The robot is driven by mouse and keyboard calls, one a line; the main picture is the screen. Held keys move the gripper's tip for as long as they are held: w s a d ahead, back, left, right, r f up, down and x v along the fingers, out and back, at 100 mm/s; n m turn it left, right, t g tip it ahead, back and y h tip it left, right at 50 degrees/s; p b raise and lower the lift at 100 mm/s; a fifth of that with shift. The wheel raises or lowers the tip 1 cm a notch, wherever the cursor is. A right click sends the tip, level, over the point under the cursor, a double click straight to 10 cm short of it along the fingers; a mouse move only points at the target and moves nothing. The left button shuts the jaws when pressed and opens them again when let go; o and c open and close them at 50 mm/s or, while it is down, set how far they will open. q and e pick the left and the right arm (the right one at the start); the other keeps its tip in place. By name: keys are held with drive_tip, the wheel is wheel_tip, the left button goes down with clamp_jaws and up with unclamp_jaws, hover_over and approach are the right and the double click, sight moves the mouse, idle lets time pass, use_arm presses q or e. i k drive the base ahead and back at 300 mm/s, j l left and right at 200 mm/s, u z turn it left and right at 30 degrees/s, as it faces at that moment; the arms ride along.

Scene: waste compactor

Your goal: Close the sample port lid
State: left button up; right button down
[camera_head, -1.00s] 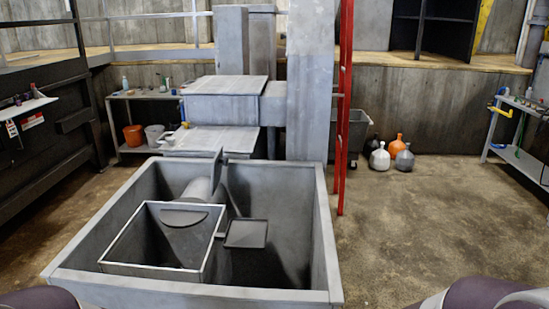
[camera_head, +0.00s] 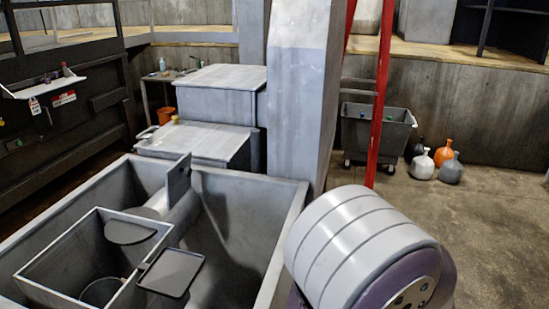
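The sample port lid looks to be the dark, thin-rimmed square plate (camera_head: 172,272) in the head view. It lies at the right edge of an open-topped grey box (camera_head: 62,252) and looks swung out from it, though I cannot tell how it is hinged. A dark rounded plate (camera_head: 129,230) sits at the back of the same box. A round dark shape (camera_head: 100,291) shows low inside it, partly cut off by the frame. The box stands inside a large grey bin (camera_head: 283,246). Neither gripper is in view. A white and purple link of my arm fills the lower right.
A grey pillar (camera_head: 303,80) and a red ladder rail (camera_head: 380,90) rise behind the bin. A wheeled grey cart (camera_head: 376,134) and several jugs (camera_head: 443,153) stand at the back right. Floor at the right (camera_head: 490,220) is clear.

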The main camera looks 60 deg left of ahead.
sight(177, 177)
drive_tip(key=i+u, duration=0.25)
drive_tip(key=u, duration=0.2)
drive_tip(key=i+l+u, duration=0.15)
drive_tip(key=u, duration=0.35)
drive_tip(key=i+l+u, duration=0.25)
drive_tip(key=u, duration=0.2)
drive_tip(key=i+l+u, duration=0.25)
drive_tip(key=u, duration=0.25)
drive_tip(key=i+l+u, duration=0.1)
drive_tip(key=l+u, duration=0.35)
drive_tip(key=j, duration=0.1)
